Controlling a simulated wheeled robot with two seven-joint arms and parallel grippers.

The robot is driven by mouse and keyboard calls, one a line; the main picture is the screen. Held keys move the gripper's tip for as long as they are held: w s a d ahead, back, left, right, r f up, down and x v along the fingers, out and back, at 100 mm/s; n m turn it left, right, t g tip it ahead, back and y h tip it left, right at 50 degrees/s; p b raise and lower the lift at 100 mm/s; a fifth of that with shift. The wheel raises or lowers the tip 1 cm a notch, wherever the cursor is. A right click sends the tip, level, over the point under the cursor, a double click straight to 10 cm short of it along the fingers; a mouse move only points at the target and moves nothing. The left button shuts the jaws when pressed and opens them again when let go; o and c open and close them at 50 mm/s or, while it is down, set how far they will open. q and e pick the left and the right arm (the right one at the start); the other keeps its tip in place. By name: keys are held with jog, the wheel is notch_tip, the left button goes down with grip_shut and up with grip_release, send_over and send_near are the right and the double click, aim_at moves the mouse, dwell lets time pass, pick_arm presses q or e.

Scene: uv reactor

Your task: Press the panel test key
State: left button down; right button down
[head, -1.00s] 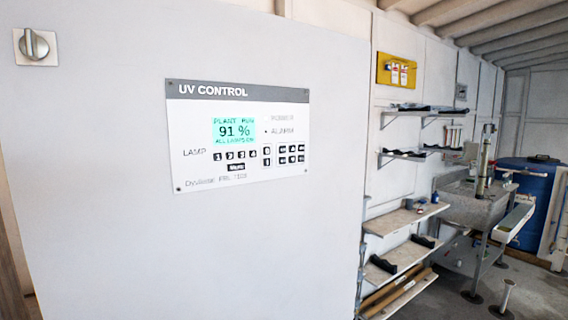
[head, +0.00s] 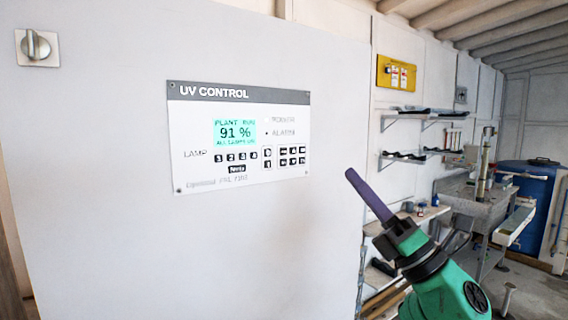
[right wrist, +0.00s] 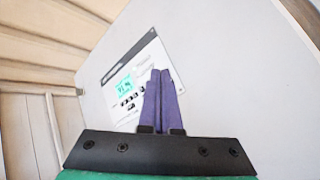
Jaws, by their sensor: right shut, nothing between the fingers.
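The UV CONTROL panel (head: 239,137) is a white plate with a grey header on a large pale cabinet face. Its lit screen (head: 235,131) reads 91 %. Below are a row of black lamp keys (head: 235,156), one wider key (head: 237,169) under them with lettering too small to read surely, and a block of keys (head: 283,157) at right. My right gripper (head: 352,176) is shut and empty, its purple fingers together, right of and below the panel, apart from it. In the right wrist view the fingers (right wrist: 160,75) overlap the panel's right part (right wrist: 138,62). My left gripper is not in view.
A rotary knob (head: 38,47) sits at the cabinet's upper left. Shelves (head: 408,114), a yellow board (head: 397,73), a grey sink bench (head: 480,200) and a blue barrel (head: 528,195) stand beyond at right. The space before the panel is clear.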

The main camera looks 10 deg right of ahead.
aim_at(284, 162)
jog(key=s+a+r+n+g+y, duration=0.2)
jog(key=s+a+n+g, duration=0.3)
jog(key=n+g, duration=0.7)
jog(key=n+y, duration=0.1)
jog(key=n, duration=0.5)
jog(key=shift+a+n+y, duration=0.2)
jog(key=shift+n+y, duration=0.2)
jog(key=w+a+p, duration=0.1)
jog(key=w, duration=0.1)
jog(key=w+a+p, duration=0.1)
jog(key=w+p, duration=0.1)
jog(key=w, duration=0.1)
jog(key=w+a+p, duration=0.1)
jog(key=w, duration=0.2)
jog(key=shift+a, duration=0.15)
jog(key=shift+w, duration=0.1)
jog(key=shift+w+a, duration=0.2)
jog(key=shift+w, duration=0.15)
